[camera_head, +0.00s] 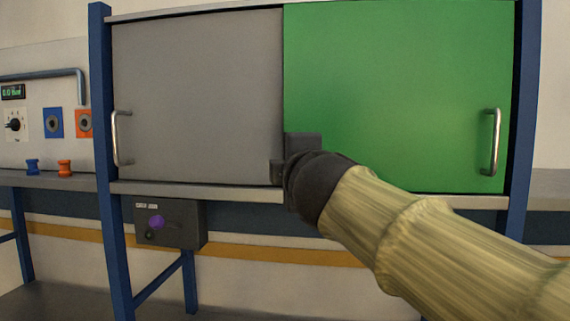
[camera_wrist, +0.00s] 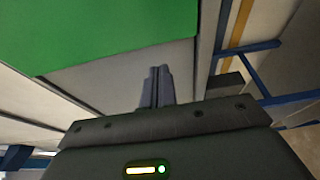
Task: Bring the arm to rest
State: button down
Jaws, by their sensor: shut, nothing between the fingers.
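My gripper (camera_wrist: 157,86) shows in the wrist view with its two fingers together and nothing between them. In the head view my arm reaches in from the lower right, in a pale striped sleeve, and its dark end (camera_head: 302,160) is in front of the seam between the grey panel (camera_head: 200,90) and the green panel (camera_head: 400,80). The fingertips are hard to make out there. I cannot tell whether the arm's end touches the panels. The green panel also fills the upper left of the wrist view (camera_wrist: 100,30).
Metal handles stand out at the grey panel's left (camera_head: 116,138) and the green panel's right (camera_head: 495,142). A dark control box (camera_head: 185,225) with a purple knob (camera_head: 156,222) hangs below. A blue post (camera_head: 104,150) stands at left. Beyond it are blue and orange fittings (camera_head: 65,168).

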jog(key=shift+s+a, duration=0.15)
jog(key=shift+s, duration=0.1)
jog(key=w+d+f+m+g+h, duration=0.1)
jog(key=d+f+m+g, duration=0.3)
jog(key=f, duration=1)
jog(key=d+f+m+g+h, duration=0.25)
jog(key=f+m, duration=0.25)
jog(key=f, duration=1)
jog(key=s+d+f+m+g, duration=0.3)
jog(key=s+f, duration=0.5)
jog(key=f, duration=0.3)
jog(key=s+d+f+m+g, duration=0.3)
jog(key=s+f+m+g, duration=0.2)
jog(key=f, duration=0.6)
jog(key=s+m+y, duration=0.1)
jog(key=s+m, duration=0.1)
jog(key=s, duration=0.1)
jog(key=shift+s+d+f+m+g, duration=0.15)
jog(key=shift+s+f+m+g, duration=0.05)
jog(key=shift+f+m+g, duration=0.15)
